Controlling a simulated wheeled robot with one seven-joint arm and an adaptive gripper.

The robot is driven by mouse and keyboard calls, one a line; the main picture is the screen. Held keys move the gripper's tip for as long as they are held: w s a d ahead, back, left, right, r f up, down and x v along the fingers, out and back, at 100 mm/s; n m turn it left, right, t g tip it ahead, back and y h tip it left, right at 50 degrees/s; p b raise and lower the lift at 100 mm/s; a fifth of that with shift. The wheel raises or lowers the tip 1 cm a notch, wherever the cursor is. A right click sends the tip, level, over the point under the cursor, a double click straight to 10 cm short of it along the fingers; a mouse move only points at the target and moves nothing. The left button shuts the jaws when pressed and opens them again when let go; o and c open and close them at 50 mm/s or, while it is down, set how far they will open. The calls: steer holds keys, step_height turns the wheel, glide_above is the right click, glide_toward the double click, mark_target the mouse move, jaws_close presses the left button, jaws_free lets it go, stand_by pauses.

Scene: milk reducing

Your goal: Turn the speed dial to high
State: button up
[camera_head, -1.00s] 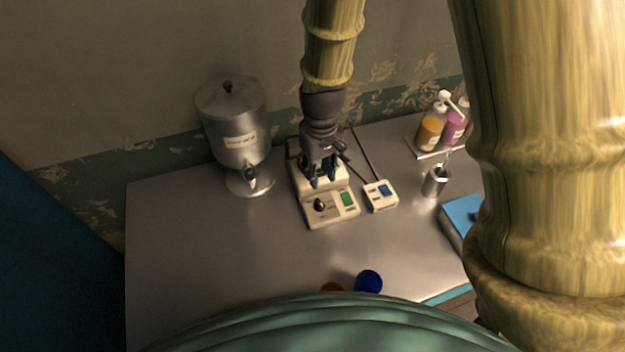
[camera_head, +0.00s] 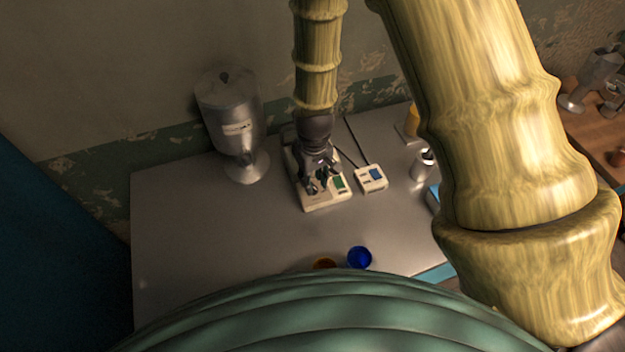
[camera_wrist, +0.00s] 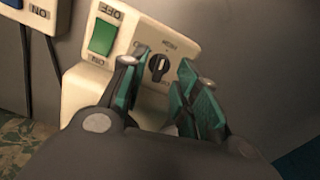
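The speed dial (camera_wrist: 158,67) is a small black knob on the sloped front panel of a cream machine (camera_head: 320,203). In the wrist view its pointer line runs along the panel, and the word HIGH is printed beyond it. My gripper (camera_wrist: 165,75) is open, with one teal-padded finger on each side of the dial. I cannot tell if either finger touches it. In the head view my gripper (camera_head: 320,187) is over the machine's front and hides the dial. A green ON/OFF switch (camera_wrist: 101,37) sits beside the dial; it also shows in the head view (camera_head: 339,182).
A cream box with a blue switch (camera_head: 371,178) stands right of the machine, with cables behind. A metal dispenser (camera_head: 233,125) stands to the left. A metal cup (camera_head: 422,166) is to the right, and a blue cup (camera_head: 359,257) is near the front. The left tabletop (camera_head: 205,225) is clear.

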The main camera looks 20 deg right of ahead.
steer(key=shift+s+f, duration=0.15)
steer(key=shift+s, duration=0.15)
steer(key=shift+w+f, duration=0.65)
steer(key=shift+f, duration=0.35)
steer(key=shift+s+r, duration=0.2)
steer(key=shift+s, duration=0.15)
steer(key=shift+w+f, duration=0.1)
steer(key=shift+w, duration=0.1)
jaws_close()
